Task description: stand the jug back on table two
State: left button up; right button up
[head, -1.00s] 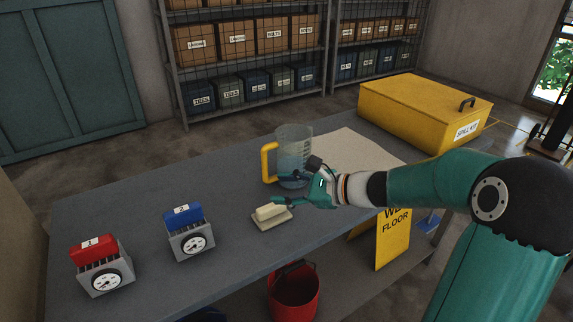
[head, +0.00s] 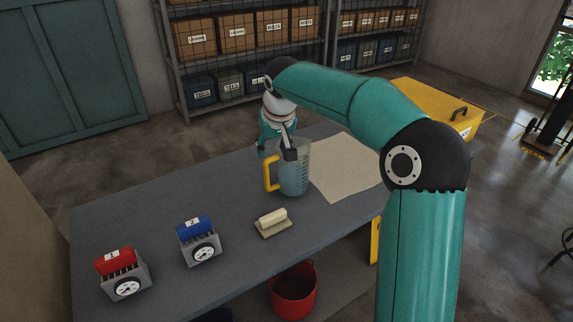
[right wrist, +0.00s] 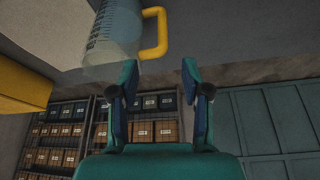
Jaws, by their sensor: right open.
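The clear jug (head: 293,175) with a yellow handle (head: 269,174) stands upright on the grey table (head: 150,210), beside the left edge of a beige sheet. My right gripper (head: 278,148) is behind and above the jug, partly hidden by it. In the right wrist view, which is upside down, its two fingers (right wrist: 159,72) are spread and empty. The jug (right wrist: 113,30) and its yellow handle (right wrist: 155,38) show just past the fingertips, with the handle roughly between them. No contact is visible. My left gripper is not in view.
The beige sheet (head: 345,168) lies right of the jug. A scrubbing block (head: 272,222) lies in front. Gauge boxes with a red (head: 114,260) and a blue top (head: 194,226) stand at left. A yellow case (head: 430,100) is at the back right. A red bucket (head: 294,290) sits below.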

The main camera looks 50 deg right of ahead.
aim_at(267, 174)
jog(key=x, duration=1.1)
jog(key=shift+w+a, duration=0.1)
jog(key=shift+a, duration=0.15)
jog(key=shift+p+x, duration=0.6)
jog(key=shift+x, duration=2.25)
jog(key=shift+c, duration=0.2)
grip_shut()
jog(key=shift+r, duration=0.15)
